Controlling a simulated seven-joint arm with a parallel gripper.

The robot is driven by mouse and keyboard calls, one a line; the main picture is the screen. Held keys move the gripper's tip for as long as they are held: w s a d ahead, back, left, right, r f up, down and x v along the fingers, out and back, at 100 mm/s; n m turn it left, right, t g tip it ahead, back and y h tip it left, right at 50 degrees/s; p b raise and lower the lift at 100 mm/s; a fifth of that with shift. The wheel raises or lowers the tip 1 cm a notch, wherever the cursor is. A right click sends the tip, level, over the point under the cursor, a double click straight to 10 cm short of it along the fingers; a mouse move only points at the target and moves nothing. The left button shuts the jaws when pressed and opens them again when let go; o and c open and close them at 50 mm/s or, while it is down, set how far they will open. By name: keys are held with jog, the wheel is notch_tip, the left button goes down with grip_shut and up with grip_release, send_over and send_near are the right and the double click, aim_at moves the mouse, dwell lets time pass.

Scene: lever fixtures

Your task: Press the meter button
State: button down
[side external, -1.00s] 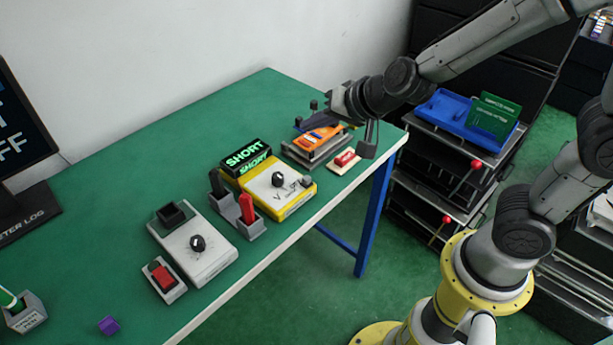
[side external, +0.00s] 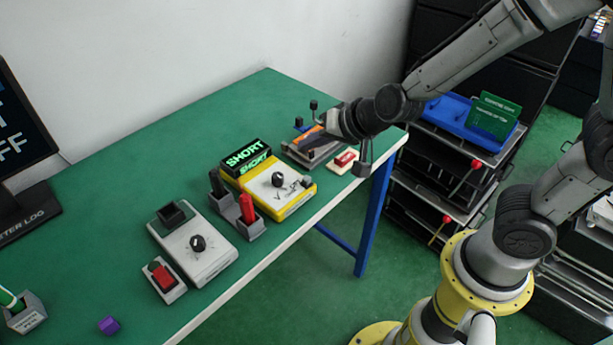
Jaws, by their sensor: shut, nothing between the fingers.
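The yellow meter (side external: 277,186) lies on the green bench, with a black dial and a display (side external: 246,156) lit green with "SHORT". A red button (side external: 346,158) on a small cream base sits to its right, near the bench's edge. I cannot tell for certain which button is the meter's. My gripper (side external: 333,121) is shut and empty. It appears over the orange device (side external: 308,138) in its grey fixture, partly covering it, just behind the red button in the picture. Its fingertips are hard to make out, and I see no contact with a button.
Black and red probes (side external: 246,207) stand in a grey holder left of the meter. A white box (side external: 199,240) with a dial and a red rocker switch (side external: 161,274) lie further left. A purple cube (side external: 109,325) is in front. The bench's back is clear.

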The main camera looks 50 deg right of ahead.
jog(key=shift+f, duration=3.2)
jog(key=shift+f, duration=0.1)
jog(key=shift+f, duration=0.3)
jog(key=shift+f, duration=0.5)
dwell(0.3)
jog(key=shift+r, duration=0.9)
notch_tip(320, 180, up, 5)
dwell(0.5)
